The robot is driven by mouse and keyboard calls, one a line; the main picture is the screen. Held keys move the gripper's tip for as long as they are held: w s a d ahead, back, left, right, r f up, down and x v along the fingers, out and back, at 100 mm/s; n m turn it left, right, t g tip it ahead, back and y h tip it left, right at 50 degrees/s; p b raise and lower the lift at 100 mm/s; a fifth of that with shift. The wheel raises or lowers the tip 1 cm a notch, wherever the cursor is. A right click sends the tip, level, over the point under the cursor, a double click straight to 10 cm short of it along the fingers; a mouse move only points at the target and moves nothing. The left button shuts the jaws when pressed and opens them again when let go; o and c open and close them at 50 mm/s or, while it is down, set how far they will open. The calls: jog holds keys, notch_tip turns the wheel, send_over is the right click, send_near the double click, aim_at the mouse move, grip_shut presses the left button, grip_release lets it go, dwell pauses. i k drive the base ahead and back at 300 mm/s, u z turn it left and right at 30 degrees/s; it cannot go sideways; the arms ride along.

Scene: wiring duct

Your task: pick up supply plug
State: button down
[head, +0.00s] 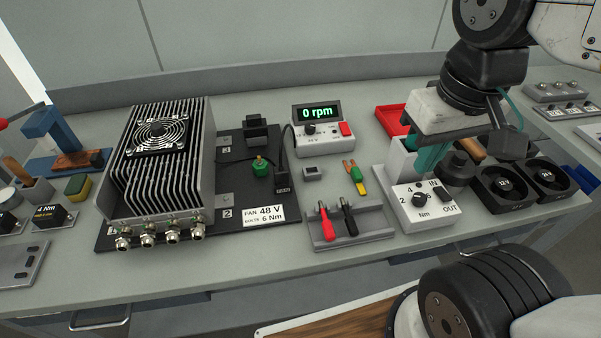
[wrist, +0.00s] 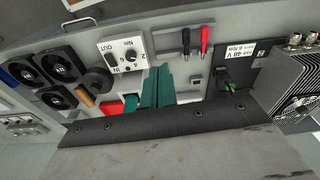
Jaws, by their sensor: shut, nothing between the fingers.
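A small black plug (head: 281,185) with a pale printed marking stands on the right edge of the black board, and a black cable runs up from it; it looks like the supply plug. In the wrist view a dark plug shape (wrist: 223,76) shows on the board, too small to tell for sure. My gripper (head: 426,158) has teal fingers, shut and empty, low behind the white torque box and well right of the plug. The fingers also show in the wrist view (wrist: 158,80). Their tips are partly hidden by the box in the head view.
The finned heat-sink unit (head: 160,150) and green connector (head: 261,165) stand left of the plug. The rpm display box (head: 325,137) is behind it. A grey tray (head: 375,228) with red and black leads lies in front. The torque box (head: 420,207) and fans (head: 503,185) are right.

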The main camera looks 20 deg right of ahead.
aim_at(280, 175)
jog(key=k, duration=1)
jog(key=u, duration=1.15)
jog(key=i, duration=1.15)
jog(key=z, duration=1.85)
